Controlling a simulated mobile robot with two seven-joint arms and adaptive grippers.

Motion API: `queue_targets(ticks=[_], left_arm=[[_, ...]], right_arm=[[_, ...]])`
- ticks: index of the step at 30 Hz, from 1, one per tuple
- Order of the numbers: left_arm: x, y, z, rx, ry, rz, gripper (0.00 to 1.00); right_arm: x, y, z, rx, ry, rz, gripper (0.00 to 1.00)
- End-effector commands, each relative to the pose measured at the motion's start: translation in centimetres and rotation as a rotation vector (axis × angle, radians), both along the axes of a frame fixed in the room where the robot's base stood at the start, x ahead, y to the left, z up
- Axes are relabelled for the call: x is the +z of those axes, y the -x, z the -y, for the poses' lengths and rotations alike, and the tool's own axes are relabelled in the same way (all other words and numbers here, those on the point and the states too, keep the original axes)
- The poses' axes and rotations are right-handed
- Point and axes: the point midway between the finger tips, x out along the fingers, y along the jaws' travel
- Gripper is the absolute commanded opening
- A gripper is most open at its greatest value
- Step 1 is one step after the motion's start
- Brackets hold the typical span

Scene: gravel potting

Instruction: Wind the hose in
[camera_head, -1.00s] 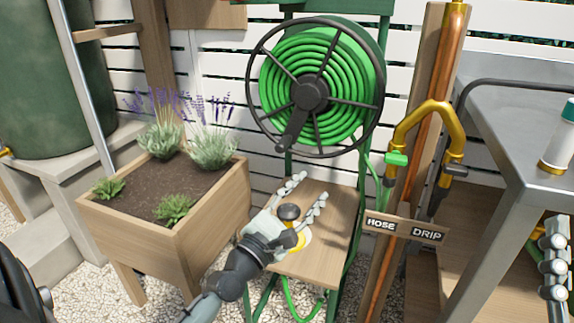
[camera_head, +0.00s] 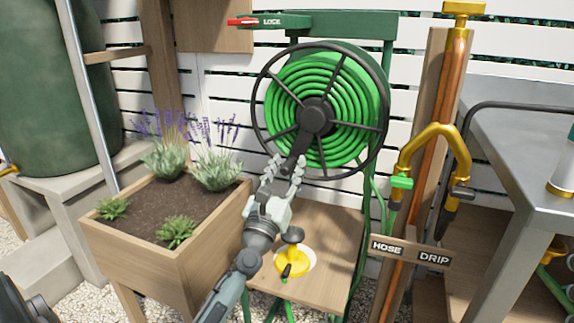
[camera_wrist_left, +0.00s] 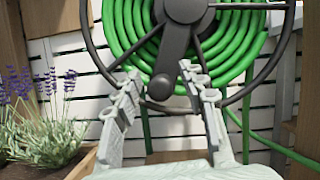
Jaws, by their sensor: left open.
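The hose reel (camera_head: 360,112) hangs on a green stand, with coils of green hose (camera_head: 283,95) behind a black spoked wheel. Its black crank (camera_head: 297,150) points down and slightly left from the hub; the crank also shows in the left wrist view (camera_wrist_left: 170,65). My left gripper (camera_head: 283,166) is open just below and in front of the crank's lower end. In the left wrist view its fingers (camera_wrist_left: 163,85) stand apart on either side of the crank's knob; I cannot tell whether they touch it. My right gripper is out of view.
A red lever (camera_head: 240,21) sits by a LOCK label above the reel. A yellow-based fitting with a black knob (camera_head: 293,262) is on the wooden shelf (camera_head: 335,225). A planter (camera_head: 170,255) stands left; a copper pipe post with HOSE and DRIP labels (camera_head: 410,252) stands right.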

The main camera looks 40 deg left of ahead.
Motion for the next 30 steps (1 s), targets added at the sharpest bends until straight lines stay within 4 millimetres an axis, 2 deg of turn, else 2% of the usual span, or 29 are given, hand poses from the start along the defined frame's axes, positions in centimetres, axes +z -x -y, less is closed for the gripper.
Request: queue_targets(ticks=[6, 16, 26, 30], left_arm=[[0.0, 0.0, 0.0, 0.0, -0.001, -0.001, 0.42], [0.0, 0.0, 0.0, 0.0, -0.001, -0.001, 0.01], [-0.1, 0.0, 0.1, 0.0, 0.005, 0.0, 0.0], [-0.5, -0.3, 1.2, -0.002, 0.106, 0.025, 0.0]], right_arm=[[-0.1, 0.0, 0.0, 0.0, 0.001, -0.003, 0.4], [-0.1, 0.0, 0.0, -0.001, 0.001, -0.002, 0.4], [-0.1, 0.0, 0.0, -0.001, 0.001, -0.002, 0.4], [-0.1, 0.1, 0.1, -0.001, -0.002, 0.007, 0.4]])
